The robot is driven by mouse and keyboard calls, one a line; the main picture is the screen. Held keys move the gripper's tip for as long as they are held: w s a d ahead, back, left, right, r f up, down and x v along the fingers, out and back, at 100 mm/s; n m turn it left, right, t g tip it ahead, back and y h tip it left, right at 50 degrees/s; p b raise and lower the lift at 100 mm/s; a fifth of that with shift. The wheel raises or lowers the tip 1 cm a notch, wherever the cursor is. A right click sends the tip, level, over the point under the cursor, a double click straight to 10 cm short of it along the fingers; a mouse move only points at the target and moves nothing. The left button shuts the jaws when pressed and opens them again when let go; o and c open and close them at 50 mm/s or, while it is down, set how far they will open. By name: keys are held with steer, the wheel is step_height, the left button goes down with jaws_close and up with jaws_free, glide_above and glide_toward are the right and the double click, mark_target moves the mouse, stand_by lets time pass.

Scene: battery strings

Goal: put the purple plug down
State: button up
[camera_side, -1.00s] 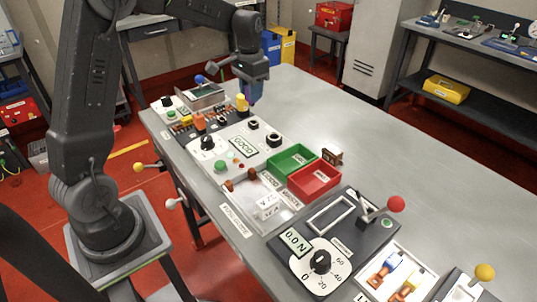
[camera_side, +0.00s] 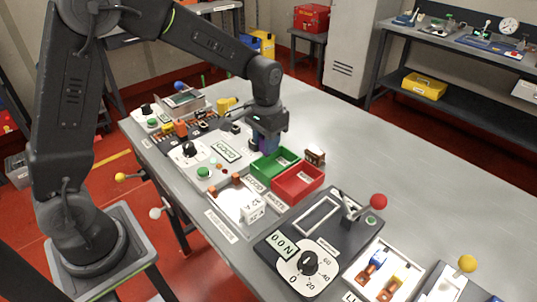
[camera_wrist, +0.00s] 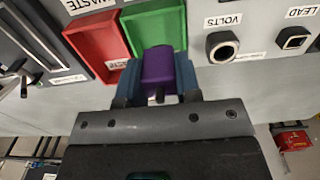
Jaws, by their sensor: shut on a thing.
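The purple plug (camera_wrist: 158,66) is held between the blue fingers of my gripper (camera_wrist: 156,84) in the wrist view. In the side view my gripper (camera_side: 266,140) points down beside the green bin (camera_side: 285,157), and the purple plug (camera_side: 267,146) shows only partly between the fingers. In the wrist view the plug's far end reaches the near edge of the green bin (camera_wrist: 152,27) in the picture. I cannot tell its height above the table or whether it touches anything.
The red bin (camera_side: 316,177) adjoins the green one. Black sockets marked VOLTS (camera_wrist: 222,46) and LEAD (camera_wrist: 293,38) are to the right in the wrist view. The table's far right side is clear.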

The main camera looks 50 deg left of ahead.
steer(key=shift+w+d+f, duration=0.1)
steer(key=shift+d+f, duration=0.1)
steer(key=shift+d, duration=0.05)
steer(key=shift+f, duration=1.95)
steer(key=shift+f, duration=0.3)
steer(key=shift+f, duration=0.35)
steer(key=o, duration=1)
step_height(320, 180, up, 14)
steer(key=shift+f, duration=0.25)
